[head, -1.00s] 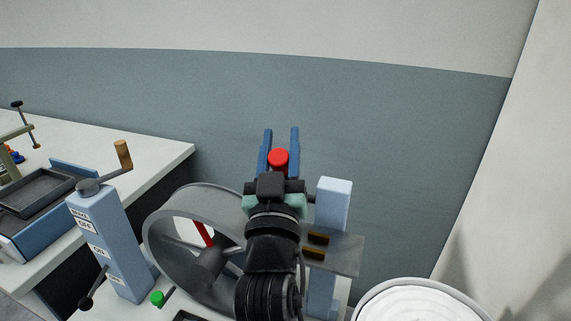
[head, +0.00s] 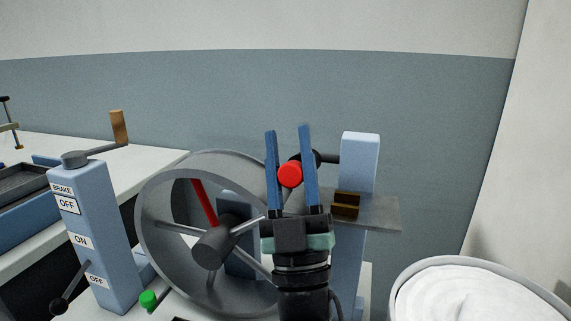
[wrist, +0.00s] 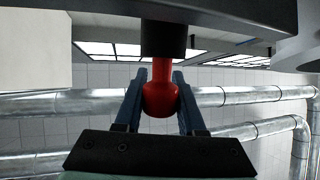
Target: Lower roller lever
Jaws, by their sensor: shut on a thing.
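The roller lever's red knob (head: 290,174) sits between the two blue fingers of my gripper (head: 290,150). The knob is below the post's top. My wrist hides part of the post and the wheel.
A grey spoked wheel (head: 150,215) with one red spoke stands to the left. Further left is a blue control post (head: 98,220) labelled BRAKE, OFF and ON, with a crank handle (head: 118,128). A round can of white fibre (head: 480,295) stands at lower right.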

